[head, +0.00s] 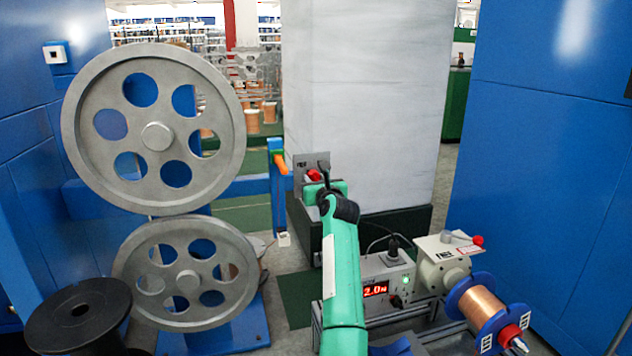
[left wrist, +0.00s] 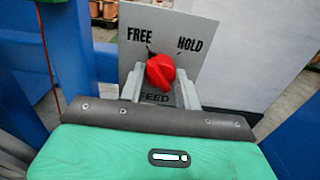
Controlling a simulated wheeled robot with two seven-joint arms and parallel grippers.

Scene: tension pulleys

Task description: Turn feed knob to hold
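The red feed knob (left wrist: 160,72) sits on a grey plate (left wrist: 188,28) marked FREE at upper left, HOLD at upper right and FEED below. I cannot clearly tell which mark the knob points at. The knob also shows in the head view (head: 314,175), partly hidden by my gripper. My left gripper (left wrist: 162,90) reaches the plate with one finger on each side of the knob. The fingers are apart, and a small gap shows at the knob's right side. My right gripper is in neither view.
A white pillar (head: 370,90) stands behind the plate. A tension box with a 2.0N display (head: 376,289) and a copper wire spool (head: 482,306) are at lower right.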

